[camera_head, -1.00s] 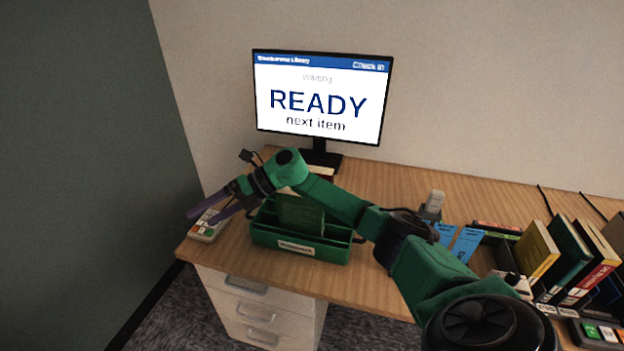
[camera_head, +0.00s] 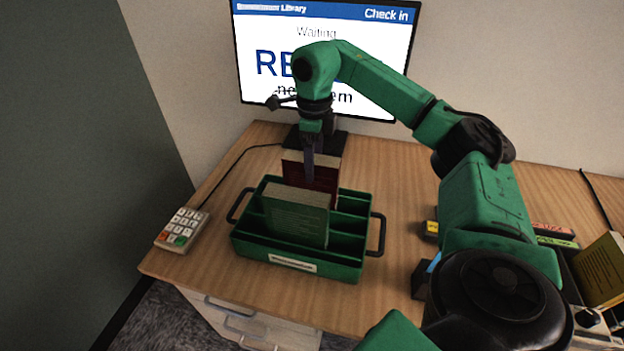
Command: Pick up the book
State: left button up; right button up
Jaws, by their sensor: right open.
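A green book (camera_head: 297,217) stands upright in the front part of a green divided tray (camera_head: 345,268) with black side handles. A dark red book (camera_head: 325,182) with pale page edges stands behind it, at the back of the tray. The tray hides its lower part, so I cannot tell whether it is inside. My right gripper (camera_head: 309,165) points down at the top of the dark red book and is open. Its fingers show nearly edge-on, overlapping the book, and I cannot tell whether they touch it. My left gripper is not in view.
A monitor (camera_head: 391,52) stands behind, partly covered by my right arm. A keypad (camera_head: 181,230) lies left of the tray on the wooden desk (camera_head: 230,165). More books (camera_head: 603,270) stand at the right edge. The desk between keypad and tray is clear.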

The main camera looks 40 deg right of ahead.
jog(key=f, duration=0.5)
jog(key=shift+a+p, duration=0.3)
jog(key=shift+r, duration=0.1)
grip_shut()
jog(key=shift+w, duration=0.1)
jog(key=shift+r, duration=0.1)
